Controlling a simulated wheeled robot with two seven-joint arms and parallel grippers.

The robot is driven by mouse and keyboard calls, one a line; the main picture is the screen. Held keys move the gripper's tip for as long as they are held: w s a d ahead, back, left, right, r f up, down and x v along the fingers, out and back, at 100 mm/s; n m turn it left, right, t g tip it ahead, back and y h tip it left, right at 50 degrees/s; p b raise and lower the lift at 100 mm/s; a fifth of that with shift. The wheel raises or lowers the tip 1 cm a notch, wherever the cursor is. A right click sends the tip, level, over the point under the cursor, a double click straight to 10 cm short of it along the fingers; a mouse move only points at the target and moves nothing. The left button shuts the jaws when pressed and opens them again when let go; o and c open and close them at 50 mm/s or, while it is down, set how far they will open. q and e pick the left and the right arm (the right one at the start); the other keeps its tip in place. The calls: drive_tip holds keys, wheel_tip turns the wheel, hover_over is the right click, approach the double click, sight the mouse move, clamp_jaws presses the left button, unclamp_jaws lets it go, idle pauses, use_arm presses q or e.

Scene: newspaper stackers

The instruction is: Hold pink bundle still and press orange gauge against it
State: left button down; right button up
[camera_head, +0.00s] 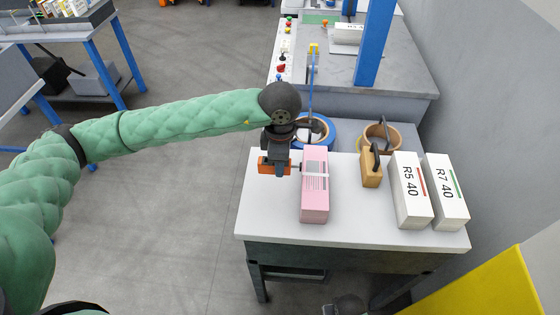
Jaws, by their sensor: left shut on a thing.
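The pink bundle (314,198) lies lengthwise on the white tabletop (268,220), with a pale band around it. My left gripper (277,158) points down at the bundle's left side. It is shut on the orange gauge (263,167), a small block partly hidden by the dark fingers. A thin part reaches from the gauge towards the bundle's left side. I cannot tell whether it touches the bundle.
Right of the bundle stand a tan block with a dark handle (371,172) and white packs marked R5 40 (411,200) and R7 40 (446,195). Tape rolls, blue (328,127) and tan (390,132), lie behind. A blue post (374,45) rises further back.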

use_arm(q)
drive_tip(key=shift+f, duration=3.35)
use_arm(e)
drive_tip(key=shift+o, duration=0.4)
